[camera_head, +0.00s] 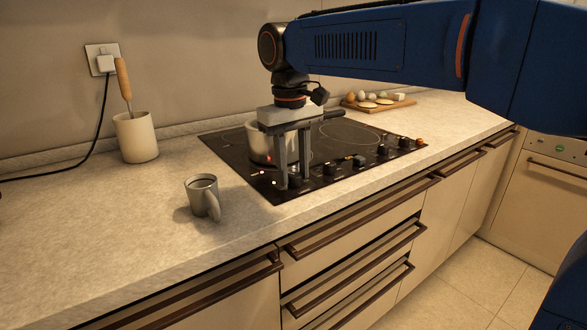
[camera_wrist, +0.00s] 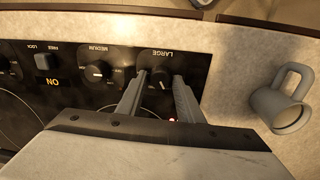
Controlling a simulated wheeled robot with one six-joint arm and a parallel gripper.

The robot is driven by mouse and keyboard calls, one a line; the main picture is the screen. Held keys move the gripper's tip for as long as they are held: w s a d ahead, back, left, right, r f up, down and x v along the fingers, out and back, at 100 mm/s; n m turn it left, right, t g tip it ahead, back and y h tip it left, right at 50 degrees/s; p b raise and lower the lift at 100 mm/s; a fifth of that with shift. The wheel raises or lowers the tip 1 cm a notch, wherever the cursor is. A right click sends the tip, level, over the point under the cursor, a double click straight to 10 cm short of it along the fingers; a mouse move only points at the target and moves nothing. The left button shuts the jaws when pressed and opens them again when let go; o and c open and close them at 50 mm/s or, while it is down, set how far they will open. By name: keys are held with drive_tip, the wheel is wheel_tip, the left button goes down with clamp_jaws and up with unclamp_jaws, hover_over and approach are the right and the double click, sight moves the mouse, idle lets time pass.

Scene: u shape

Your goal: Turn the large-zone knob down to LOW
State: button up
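The large-zone knob (camera_wrist: 163,82) is a small dark knob beside the printed word LARGE, at the cooktop's near left corner. In the wrist view it sits between the two fingertips of my gripper (camera_wrist: 160,78). The fingers stand apart with a gap on the left side of the knob, so the gripper looks open around it. In the head view my gripper (camera_head: 294,180) points straight down at the front left of the black cooktop (camera_head: 228,150), and its fingers partly hide the knob. A red light glows near it. The knob's exact setting is too small to read.
A steel pot (camera_head: 259,148) stands close behind my gripper. A grey mug (camera_head: 202,195) is on the counter to the left. The medium-zone knob (camera_wrist: 98,73) is beside the large one. A utensil crock (camera_head: 136,138) and a board of food (camera_head: 378,105) stand farther away.

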sight(290, 175)
drive_tip(key=shift+o, duration=0.5)
wheel_tip(290, 175, up, 17)
drive_tip(key=shift+s+a+r, duration=0.2)
drive_tip(key=shift+s+a, duration=0.05)
drive_tip(key=shift+a, duration=0.15)
drive_tip(key=s+d+f+m+t, duration=0.1)
drive_tip(key=s+d+f, duration=0.1)
drive_tip(key=d+f, duration=0.3)
drive_tip(key=s+d+f+m+y, duration=0.1)
drive_tip(key=s+d+f, duration=0.2)
drive_tip(key=d, duration=0.3)
drive_tip(key=s+d+f+m+t, duration=0.1)
drive_tip(key=s+d+f, duration=0.1)
drive_tip(key=d+f, duration=0.3)
drive_tip(key=s+d+f+m, duration=0.1)
drive_tip(key=s+d+f, duration=0.3)
drive_tip(key=f, duration=0.3)
drive_tip(key=s+d+f+m+t, duration=0.1)
drive_tip(key=s+d+f, duration=0.3)
drive_tip(key=f, duration=0.4)
drive_tip(key=s+d+f+m+t, duration=0.1)
drive_tip(key=s+d+f, duration=0.3)
drive_tip(key=s+f, duration=0.2)
drive_tip(key=shift+d+f, duration=0.2)
drive_tip(key=shift+f, duration=0.75)
